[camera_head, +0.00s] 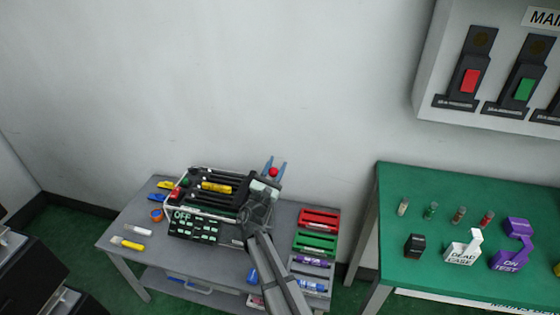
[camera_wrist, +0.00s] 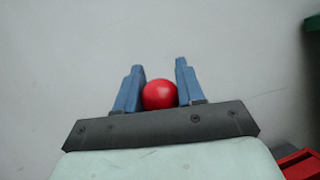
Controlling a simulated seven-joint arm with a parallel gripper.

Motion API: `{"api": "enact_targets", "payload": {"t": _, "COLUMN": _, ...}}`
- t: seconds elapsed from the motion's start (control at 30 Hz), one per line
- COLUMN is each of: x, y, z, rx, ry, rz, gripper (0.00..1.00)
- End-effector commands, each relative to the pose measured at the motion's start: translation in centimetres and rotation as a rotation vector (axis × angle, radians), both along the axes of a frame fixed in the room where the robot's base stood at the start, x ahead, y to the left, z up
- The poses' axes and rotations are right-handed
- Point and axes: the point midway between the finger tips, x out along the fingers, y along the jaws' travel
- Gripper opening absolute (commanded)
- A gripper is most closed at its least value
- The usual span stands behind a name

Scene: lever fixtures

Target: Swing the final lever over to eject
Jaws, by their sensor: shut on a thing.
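A black device (camera_head: 190,226) with an "OFF" panel and several slots stands on the grey table. Red and green knobs show at its left end, and a yellow bar (camera_head: 216,187) lies in a slot. My gripper (camera_head: 275,161) is at the device's right end, with its blue fingers pointing up and away. A red ball knob (camera_head: 273,172) sits between the fingers. In the wrist view my gripper (camera_wrist: 159,64) is shut on this red knob (camera_wrist: 160,95), low between the fingers. Any lever shaft under the knob is hidden by my gripper and arm.
Red (camera_head: 320,219) and green (camera_head: 315,244) trays lie right of the device. Markers and small items lie at the table's left. A green table (camera_head: 460,190) with several small items stands to the right, below a wall panel (camera_head: 480,120). The wall behind is bare.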

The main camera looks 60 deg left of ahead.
Motion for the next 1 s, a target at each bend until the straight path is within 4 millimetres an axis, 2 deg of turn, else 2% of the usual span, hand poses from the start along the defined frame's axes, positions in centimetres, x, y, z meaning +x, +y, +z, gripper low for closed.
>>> {"api": "enact_targets", "payload": {"t": 0.1, "x": -1.8, "y": -1.9, "z": 0.2, "rx": 0.059, "ry": -0.061, "rz": 0.0, "gripper": 0.0}}
{"api": "enact_targets", "payload": {"t": 0.4, "x": -4.7, "y": -4.8, "z": 0.2, "rx": 0.169, "ry": -0.169, "rz": -0.001, "gripper": 0.0}}
{"api": "enact_targets", "payload": {"t": 0.6, "x": -5.6, "y": -5.6, "z": 0.1, "rx": 0.199, "ry": -0.2, "rz": -0.001, "gripper": 0.0}}
{"api": "enact_targets", "payload": {"t": 1.0, "x": -5.9, "y": -6.0, "z": 0.1, "rx": 0.207, "ry": -0.208, "rz": -0.002, "gripper": 0.0}}
